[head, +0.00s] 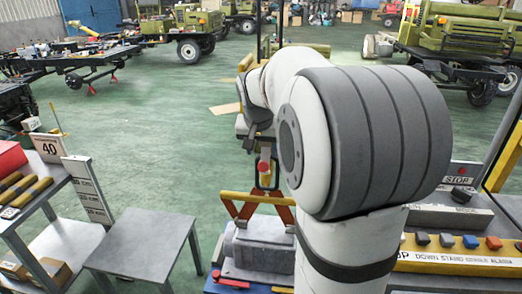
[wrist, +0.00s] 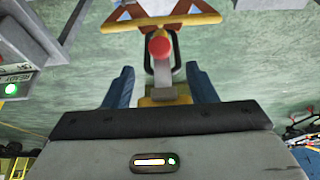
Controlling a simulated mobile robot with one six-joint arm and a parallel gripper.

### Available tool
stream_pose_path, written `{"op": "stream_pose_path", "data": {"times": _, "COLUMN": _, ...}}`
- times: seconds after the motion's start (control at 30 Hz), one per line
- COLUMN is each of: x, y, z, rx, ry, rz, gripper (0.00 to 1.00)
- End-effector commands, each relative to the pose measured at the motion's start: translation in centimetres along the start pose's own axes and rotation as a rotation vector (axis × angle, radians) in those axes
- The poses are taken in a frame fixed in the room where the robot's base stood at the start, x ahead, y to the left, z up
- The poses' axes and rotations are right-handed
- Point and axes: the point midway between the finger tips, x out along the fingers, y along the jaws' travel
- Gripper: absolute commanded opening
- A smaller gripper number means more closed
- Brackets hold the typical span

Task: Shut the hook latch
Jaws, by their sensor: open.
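The latch appears as a grey stem with a round red knob (wrist: 160,47) on its end, and a dark loop shows around the knob in the wrist view. A yellow bar on orange slanted legs (wrist: 160,22) lies just beyond it. In the head view the red knob (head: 263,166) is above the yellow and orange frame (head: 257,198). My gripper (wrist: 160,70) is open, with its blue fingers apart on the left and right of the stem. I see no finger touching it. My arm hides part of the latch area in the head view.
A grey block (head: 258,245) stands below the frame. A panel with coloured buttons (head: 450,255) is at the right. A grey table (head: 150,240) and a shelf unit (head: 50,225) stand at the left. Green floor behind is open, with vehicles farther back.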

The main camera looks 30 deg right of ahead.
Motion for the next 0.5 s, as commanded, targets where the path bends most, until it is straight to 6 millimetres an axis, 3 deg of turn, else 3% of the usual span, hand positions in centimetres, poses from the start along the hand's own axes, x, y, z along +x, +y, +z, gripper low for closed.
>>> {"op": "stream_pose_path", "data": {"times": 0.5, "x": 7.0, "y": 0.0, "z": 0.0, "rx": -0.001, "ry": -0.002, "rz": 0.001, "gripper": 0.51}}
